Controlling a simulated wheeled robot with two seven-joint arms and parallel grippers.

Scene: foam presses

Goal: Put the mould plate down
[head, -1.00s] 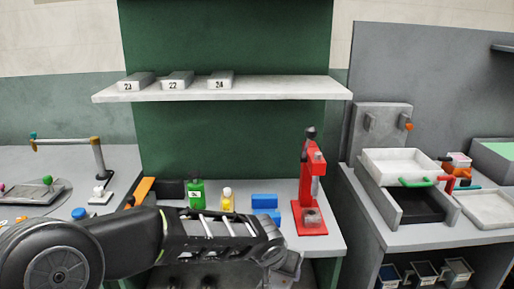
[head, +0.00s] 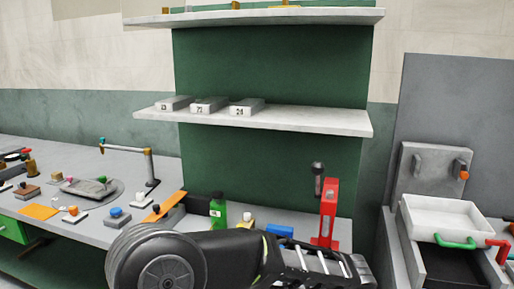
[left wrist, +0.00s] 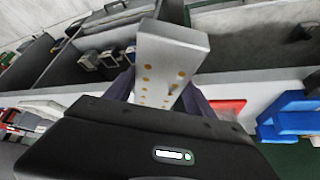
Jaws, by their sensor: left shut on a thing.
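The mould plate (left wrist: 168,55) is a light grey block with small gold dots on its face, seen in the left wrist view. My left gripper (left wrist: 163,92) is shut on it, with a dark finger on each side. In the head view my left arm crosses the bottom of the picture and its hand end is at the lower right, in front of the bench. The plate cannot be made out there. My right gripper is in neither view.
A white shelf (head: 310,122) carries several grey numbered blocks (head: 208,104) on its left half; its right half is bare. Below stand a red press (head: 328,215), a green bottle (head: 217,212) and a blue block (head: 279,230). A white tray (head: 425,218) is at right.

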